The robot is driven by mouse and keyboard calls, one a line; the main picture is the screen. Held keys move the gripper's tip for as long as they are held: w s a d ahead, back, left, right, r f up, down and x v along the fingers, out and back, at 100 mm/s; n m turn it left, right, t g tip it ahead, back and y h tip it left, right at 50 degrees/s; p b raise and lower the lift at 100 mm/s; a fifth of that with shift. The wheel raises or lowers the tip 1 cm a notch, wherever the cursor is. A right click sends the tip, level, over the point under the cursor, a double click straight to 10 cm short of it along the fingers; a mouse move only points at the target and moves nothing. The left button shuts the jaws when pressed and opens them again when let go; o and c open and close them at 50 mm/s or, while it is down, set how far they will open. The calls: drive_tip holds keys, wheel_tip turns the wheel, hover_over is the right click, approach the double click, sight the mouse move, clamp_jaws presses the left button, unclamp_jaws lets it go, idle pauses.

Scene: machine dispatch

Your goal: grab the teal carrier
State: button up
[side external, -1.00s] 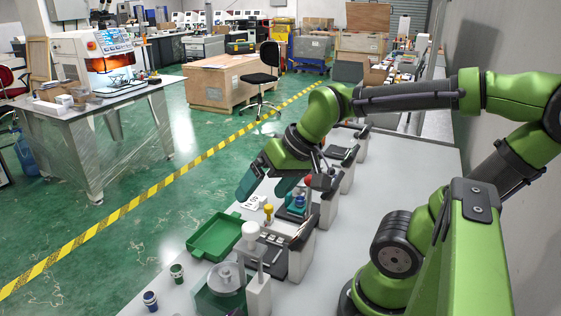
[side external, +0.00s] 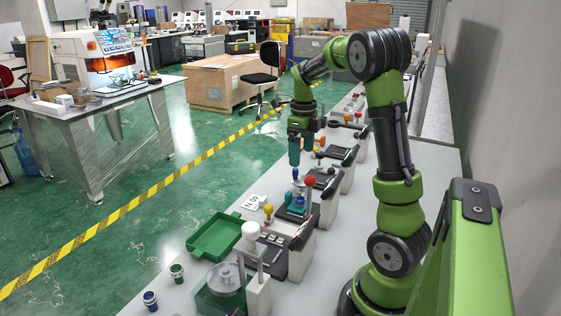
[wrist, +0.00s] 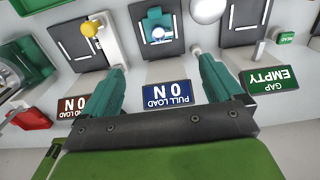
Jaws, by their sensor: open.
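The teal carrier (wrist: 157,28) sits on a dark plate at the top middle of the wrist view, with a pale bluish knob on it. In the side view the teal carrier (side external: 296,204) stands on its station on the long table, below my gripper. My gripper (side external: 301,155) points down above that station, clear of the carrier. In the wrist view my gripper (wrist: 156,52) has its two teal fingers wide apart and nothing between them. The carrier shows beyond the fingertips, roughly centred between them.
A yellow knob (wrist: 91,29) stands left of the carrier, and a white ball (wrist: 207,9) right of it. A red ball (side external: 310,181) rises beside the station. More stations line the table. A green tray (side external: 216,236) and small jars (side external: 150,299) lie nearer the camera.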

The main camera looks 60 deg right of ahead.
hover_over(301, 198)
wheel_tip(301, 198, down, 11)
drive_tip(key=shift+w+f, duration=0.1)
drive_tip(key=shift+w, duration=0.05)
drive_tip(key=shift+a+f, duration=0.1)
drive_tip(key=shift+f, duration=2.55)
drive_tip(key=shift+r, duration=0.1)
drive_tip(key=c, duration=1.2)
